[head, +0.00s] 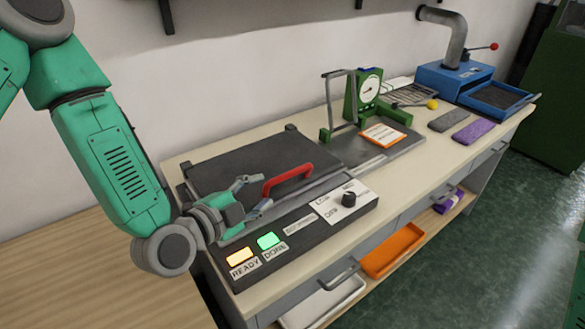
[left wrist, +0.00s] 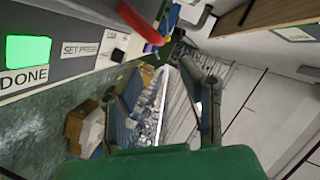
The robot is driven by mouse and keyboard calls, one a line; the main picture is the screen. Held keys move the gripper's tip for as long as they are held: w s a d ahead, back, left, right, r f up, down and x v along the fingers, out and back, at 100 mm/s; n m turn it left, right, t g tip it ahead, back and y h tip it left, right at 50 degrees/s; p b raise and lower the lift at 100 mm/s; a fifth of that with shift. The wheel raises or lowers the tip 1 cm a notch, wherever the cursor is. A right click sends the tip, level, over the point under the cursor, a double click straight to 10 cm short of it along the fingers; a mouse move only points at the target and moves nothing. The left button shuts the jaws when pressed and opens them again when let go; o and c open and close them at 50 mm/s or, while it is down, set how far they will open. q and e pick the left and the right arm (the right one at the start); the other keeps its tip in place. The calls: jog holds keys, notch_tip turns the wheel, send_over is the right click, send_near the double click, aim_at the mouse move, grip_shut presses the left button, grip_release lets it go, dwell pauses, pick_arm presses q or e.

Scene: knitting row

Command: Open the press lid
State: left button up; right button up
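The press has a flat dark lid (head: 245,160) that lies shut, with a red handle (head: 288,180) along its front edge. My left gripper (head: 262,191) is open and empty, just left of the handle and near the lid's front edge. In the left wrist view its two fingers (left wrist: 163,68) stand apart with nothing between them, and the red handle (left wrist: 140,22) is beyond them at the top, apart from them. The front panel has a lit amber READY lamp (head: 240,257), a lit green DONE lamp (head: 268,240) and a black knob (head: 348,199). My right gripper is in neither view.
Right of the press stand a green gauge stand (head: 365,95) and an orange-edged card (head: 384,136). An orange tray (head: 392,250) sits on the shelf below.

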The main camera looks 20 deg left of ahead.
aim_at(289, 177)
pick_arm(q)
jog(key=x, duration=1)
jog(key=shift+w+d+f+p, duration=0.1)
jog(key=shift+d+f+p, duration=0.1)
jog(key=shift+p, duration=0.15)
jog(key=shift+w+f, duration=0.15)
jog(key=shift+w, duration=0.5)
jog(key=shift+d, duration=0.1)
grip_shut()
